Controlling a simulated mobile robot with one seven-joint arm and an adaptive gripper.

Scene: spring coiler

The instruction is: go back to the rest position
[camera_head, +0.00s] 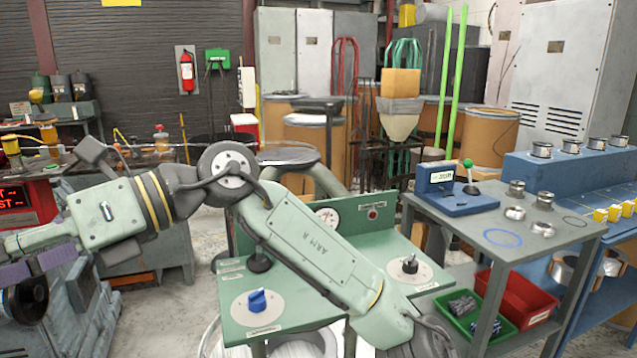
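My arm, pale green with dark joints, rises from the bottom right to an elbow in the middle. It then reaches left and runs out at the left edge. My gripper's fingers do not show in this view, so I cannot see whether they hold anything. Below the far end of the arm are purple strips and a dark round part; I cannot tell what they belong to.
A green panel table with a blue knob (257,301) and a black knob (410,264) stands behind my arm. A grey bench (560,228) at right bears metal rings and a blue device (436,179). Red (522,296) and green bins sit below. A red display (14,201) is at far left.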

